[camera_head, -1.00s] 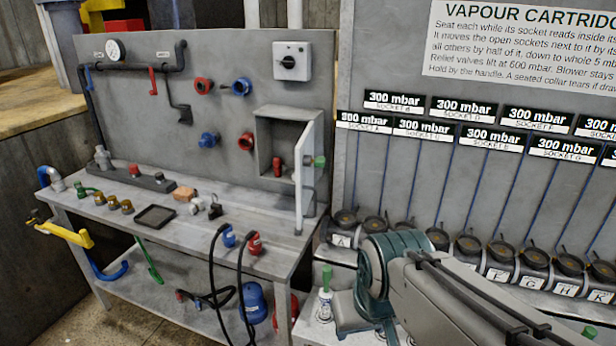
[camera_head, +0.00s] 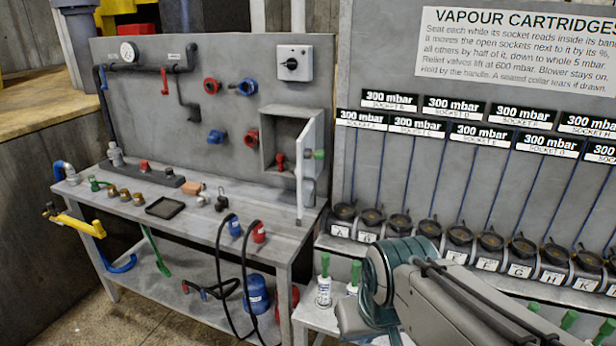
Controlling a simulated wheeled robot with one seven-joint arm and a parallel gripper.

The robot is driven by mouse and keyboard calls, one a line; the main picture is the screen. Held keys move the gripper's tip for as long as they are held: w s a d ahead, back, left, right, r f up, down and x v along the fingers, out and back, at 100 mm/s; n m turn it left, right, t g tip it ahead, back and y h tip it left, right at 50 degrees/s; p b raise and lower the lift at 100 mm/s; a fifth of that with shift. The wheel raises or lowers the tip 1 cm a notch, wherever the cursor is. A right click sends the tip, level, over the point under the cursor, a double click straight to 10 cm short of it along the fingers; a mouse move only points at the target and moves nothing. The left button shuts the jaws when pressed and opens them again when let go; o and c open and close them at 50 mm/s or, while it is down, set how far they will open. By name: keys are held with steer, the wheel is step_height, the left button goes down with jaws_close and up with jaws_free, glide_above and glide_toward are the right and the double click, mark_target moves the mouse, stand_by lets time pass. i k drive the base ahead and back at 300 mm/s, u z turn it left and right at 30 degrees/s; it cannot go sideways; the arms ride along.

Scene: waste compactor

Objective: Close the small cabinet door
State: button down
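The small cabinet (camera_head: 268,150) is a grey box fixed to the panel above the right end of the workbench. Its white door (camera_head: 301,180) stands open, swung out toward me on the right side, seen nearly edge-on. A green knob (camera_head: 319,154) sticks out from the door's right face. A red valve-like item (camera_head: 280,161) shows inside the cabinet. My arm reaches in from the lower right, below and to the right of the door and apart from it. My gripper's fingers cannot be made out, so its state is hidden.
The workbench (camera_head: 225,235) carries a black tray (camera_head: 165,207) and several small fittings. Black hoses (camera_head: 222,270) hang over its front edge. A row of round sockets (camera_head: 429,228) lines the shelf at right. Green-topped bottles (camera_head: 323,285) stand close to my arm.

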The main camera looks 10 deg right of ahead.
mark_target(305, 144)
steer(key=z, duration=0.3)
steer(key=i, duration=0.9)
steer(key=u, duration=0.5)
